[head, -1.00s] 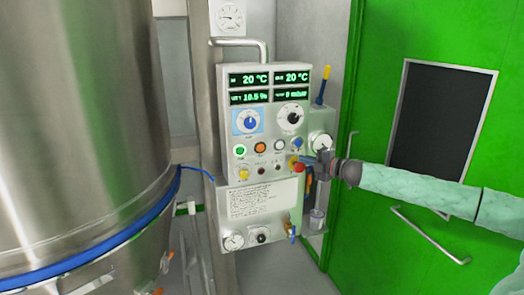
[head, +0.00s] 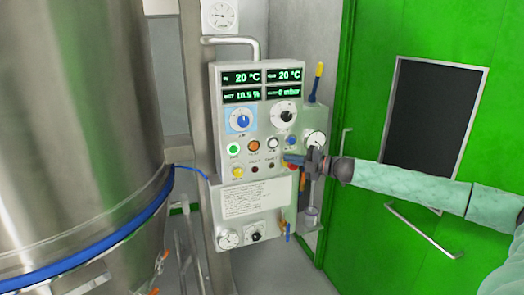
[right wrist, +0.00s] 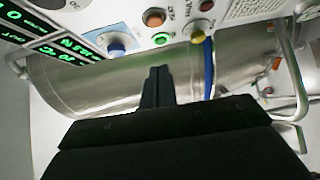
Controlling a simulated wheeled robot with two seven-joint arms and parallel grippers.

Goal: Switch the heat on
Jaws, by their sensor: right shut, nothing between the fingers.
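The control panel (head: 262,115) stands upright in the middle of the head view. Its orange button (head: 253,146), beside a label reading HEAT in the right wrist view (right wrist: 153,17), sits between a green button (head: 233,149) and a white one (head: 273,143). My right gripper (head: 285,157) is shut and empty, at the panel's lower right, right of and below the orange button. It hides part of the lower right controls. In the right wrist view its fingers (right wrist: 157,75) point toward the panel, apart from the orange button. My left gripper is not in view.
A blue knob (head: 240,120), a black-and-white knob (head: 284,114) and a yellow control (head: 238,172) are on the panel. A large steel vessel (head: 75,120) stands at left. A yellow-tipped lever (head: 317,83) rises to the right. The green door (head: 360,235) is behind my arm.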

